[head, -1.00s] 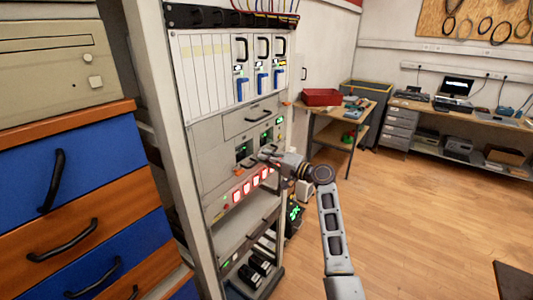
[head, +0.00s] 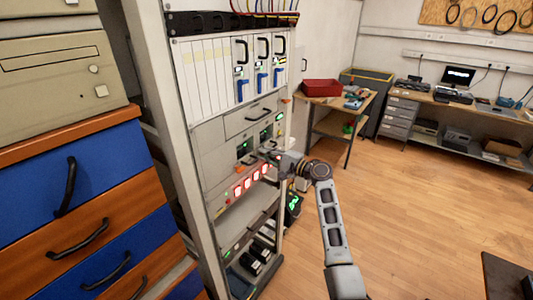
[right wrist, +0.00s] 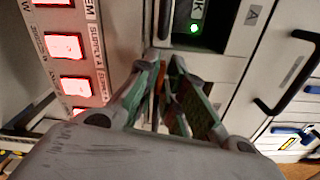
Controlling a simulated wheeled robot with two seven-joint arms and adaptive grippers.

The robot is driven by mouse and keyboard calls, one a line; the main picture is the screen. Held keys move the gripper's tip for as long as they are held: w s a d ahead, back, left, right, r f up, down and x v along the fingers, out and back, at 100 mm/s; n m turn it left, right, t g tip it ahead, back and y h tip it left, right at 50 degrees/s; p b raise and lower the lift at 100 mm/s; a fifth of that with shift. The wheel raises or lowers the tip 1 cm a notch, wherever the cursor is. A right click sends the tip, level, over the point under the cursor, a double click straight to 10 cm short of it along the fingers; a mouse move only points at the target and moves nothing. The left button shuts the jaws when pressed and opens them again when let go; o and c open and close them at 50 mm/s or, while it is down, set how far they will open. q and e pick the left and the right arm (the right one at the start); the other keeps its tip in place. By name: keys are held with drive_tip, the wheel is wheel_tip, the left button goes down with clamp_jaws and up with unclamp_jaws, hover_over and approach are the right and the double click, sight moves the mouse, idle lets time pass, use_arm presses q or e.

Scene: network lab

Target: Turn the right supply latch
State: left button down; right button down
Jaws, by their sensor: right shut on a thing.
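The right supply unit (head: 266,133) sits in the rack, beside a left supply unit (head: 243,151) with a green display. My right gripper (head: 266,157) is at the rack front, just below these units and above the lit buttons. In the right wrist view, my right gripper (right wrist: 165,78) is shut on a narrow orange piece, seemingly the latch (right wrist: 158,78). The fingers hide most of it, so its turn angle cannot be told. A green light (right wrist: 194,28) glows on the panel close by. My left gripper is not in view.
Several red-framed lit buttons (head: 246,184) lie below the gripper; they also show in the right wrist view (right wrist: 63,45). A black handle (right wrist: 285,80) juts out nearby. A drawer cabinet (head: 75,200) stands at left. The floor (head: 420,210) at right is clear.

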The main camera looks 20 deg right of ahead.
drive_tip(key=c, duration=1.8)
unclamp_jaws()
drive_tip(key=shift+v, duration=6)
